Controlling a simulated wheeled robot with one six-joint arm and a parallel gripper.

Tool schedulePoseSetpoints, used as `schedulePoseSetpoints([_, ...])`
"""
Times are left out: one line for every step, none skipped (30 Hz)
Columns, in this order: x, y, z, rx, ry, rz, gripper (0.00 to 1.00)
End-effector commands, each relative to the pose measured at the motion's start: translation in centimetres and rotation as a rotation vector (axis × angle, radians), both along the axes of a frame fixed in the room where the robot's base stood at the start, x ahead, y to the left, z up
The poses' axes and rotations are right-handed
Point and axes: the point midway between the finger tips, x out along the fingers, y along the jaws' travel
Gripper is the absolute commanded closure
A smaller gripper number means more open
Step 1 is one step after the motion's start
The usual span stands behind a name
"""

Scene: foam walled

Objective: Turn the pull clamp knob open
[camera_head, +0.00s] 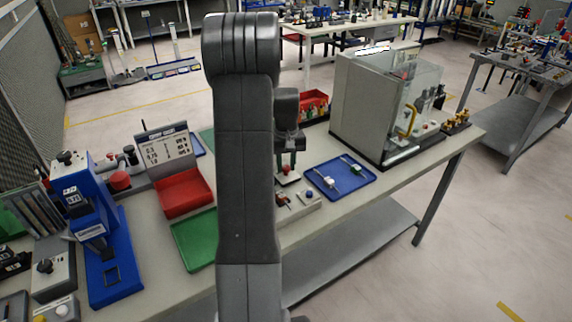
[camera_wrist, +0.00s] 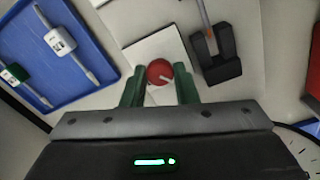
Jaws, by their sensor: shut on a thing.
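The pull clamp knob (camera_wrist: 157,68) is a round red knob with a pale pointer line, on a light square plate (camera_wrist: 142,47) in the wrist view. My gripper (camera_wrist: 160,76) has its green fingers on either side of the knob, shut on it. In the head view my gripper (camera_head: 287,166) points down over the small light fixture on the bench. My arm hides part of the bench there. The pointer slants toward the lower right in the wrist view.
A dark clamp block (camera_wrist: 217,65) with a rod stands close to the right of the plate. A glass-fronted enclosure (camera_head: 375,110) stands behind; red (camera_head: 183,195) and green trays (camera_head: 190,240) lie left.

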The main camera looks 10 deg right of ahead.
Motion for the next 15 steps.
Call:
schedulePoseSetpoints([0.05,-0.02,0.06,-0.001,-0.002,0.026,0.96])
schedulePoseSetpoints([0.05,-0.02,0.06,-0.001,-0.002,0.041,0.96])
schedulePoseSetpoints([0.05,-0.02,0.07,-0.001,-0.002,0.061,0.96])
schedulePoseSetpoints([0.05,-0.02,0.07,-0.001,-0.002,0.073,0.96])
schedulePoseSetpoints([0.06,-0.02,0.08,-0.001,-0.002,0.085,0.96])
schedulePoseSetpoints([0.06,-0.03,0.08,-0.001,-0.002,0.099,0.96])
schedulePoseSetpoints([0.06,-0.03,0.08,-0.001,-0.002,0.108,0.96])
schedulePoseSetpoints([0.06,-0.03,0.08,-0.001,-0.002,0.117,0.96])
schedulePoseSetpoints([0.06,-0.03,0.09,-0.001,-0.002,0.126,0.96])
schedulePoseSetpoints([0.06,-0.03,0.09,-0.001,-0.002,0.131,0.96])
schedulePoseSetpoints([0.06,-0.03,0.09,-0.001,-0.002,0.137,0.96])
schedulePoseSetpoints([0.07,-0.03,0.1,-0.001,-0.003,0.143,0.96])
schedulePoseSetpoints([0.07,-0.03,0.1,-0.001,-0.003,0.146,0.96])
schedulePoseSetpoints([0.07,-0.03,0.1,-0.001,-0.003,0.149,0.96])
schedulePoseSetpoints([0.07,-0.03,0.1,-0.001,-0.003,0.151,0.96])
